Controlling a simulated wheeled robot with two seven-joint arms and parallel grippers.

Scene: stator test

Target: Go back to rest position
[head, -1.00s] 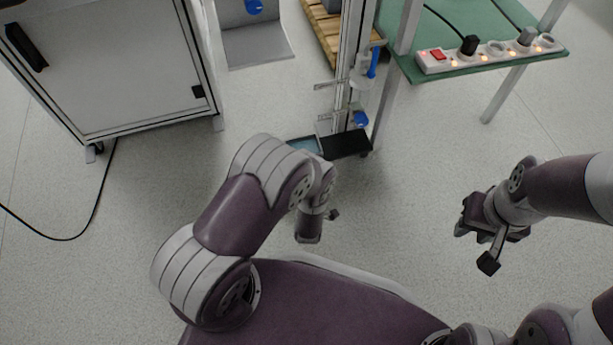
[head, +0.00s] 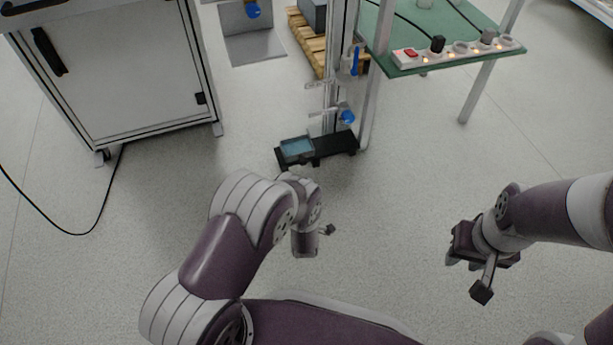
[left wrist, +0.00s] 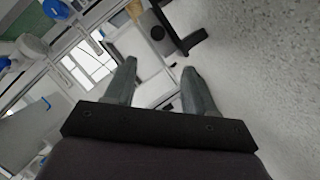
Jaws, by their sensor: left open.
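My left arm (head: 215,255) is bent over the floor in front of my base in the head view. Its gripper points away and down, and its fingers are hidden there. In the left wrist view my left gripper (left wrist: 158,75) is open, with its two fingers apart and nothing between them. My right gripper (head: 463,262) hangs over bare floor at the right of the head view. No object shows in it, but its fingers are too small and dark to tell their opening.
A white cabinet (head: 125,75) stands at the left, its black cable on the floor. A metal stand with a black base (head: 338,148) is ahead. A green table (head: 440,30) with a power strip (head: 460,49) is at the upper right. Floor around the right gripper is clear.

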